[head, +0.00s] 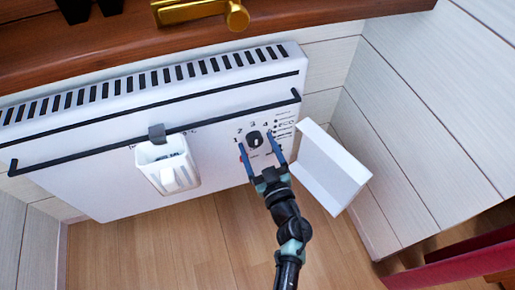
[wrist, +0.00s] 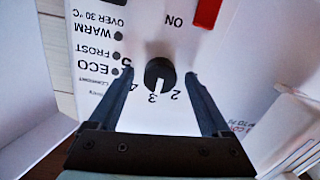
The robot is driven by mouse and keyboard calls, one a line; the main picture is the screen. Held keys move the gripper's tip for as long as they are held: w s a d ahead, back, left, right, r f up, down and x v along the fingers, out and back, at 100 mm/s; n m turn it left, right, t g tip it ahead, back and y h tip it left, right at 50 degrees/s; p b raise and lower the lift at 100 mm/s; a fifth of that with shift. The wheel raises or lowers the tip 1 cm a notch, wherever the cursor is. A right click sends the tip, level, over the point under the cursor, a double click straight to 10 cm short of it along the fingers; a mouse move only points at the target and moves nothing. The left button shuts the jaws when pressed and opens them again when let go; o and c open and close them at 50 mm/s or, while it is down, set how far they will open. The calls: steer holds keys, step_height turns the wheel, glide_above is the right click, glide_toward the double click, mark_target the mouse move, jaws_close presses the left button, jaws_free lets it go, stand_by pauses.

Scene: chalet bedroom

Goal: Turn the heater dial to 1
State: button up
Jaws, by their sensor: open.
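The heater (head: 110,185) is a white wall panel with a slotted top. Its round black dial (head: 254,139) sits on the right part of the front, ringed by printed numbers. In the wrist view the dial (wrist: 160,74) shows a white mark that points at about 3; the print there is upside down. My gripper (head: 255,148) is open, its two blue-grey fingers on either side of the dial. In the wrist view my gripper (wrist: 158,75) has a visible gap between each finger and the dial. I cannot tell how deep the fingertips reach.
A white flap (head: 330,165) stands open just right of the dial. A white container (head: 166,165) hangs from a black rail (head: 100,120) on the left. A red switch (wrist: 207,12) marked ON is near the dial. A wooden shelf (head: 290,14) juts out above; the floor (head: 165,245) below looks clear.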

steer(key=shift+w+a, duration=0.1)
steer(key=shift+w, duration=0.1)
jaws_close()
stand_by(0.4)
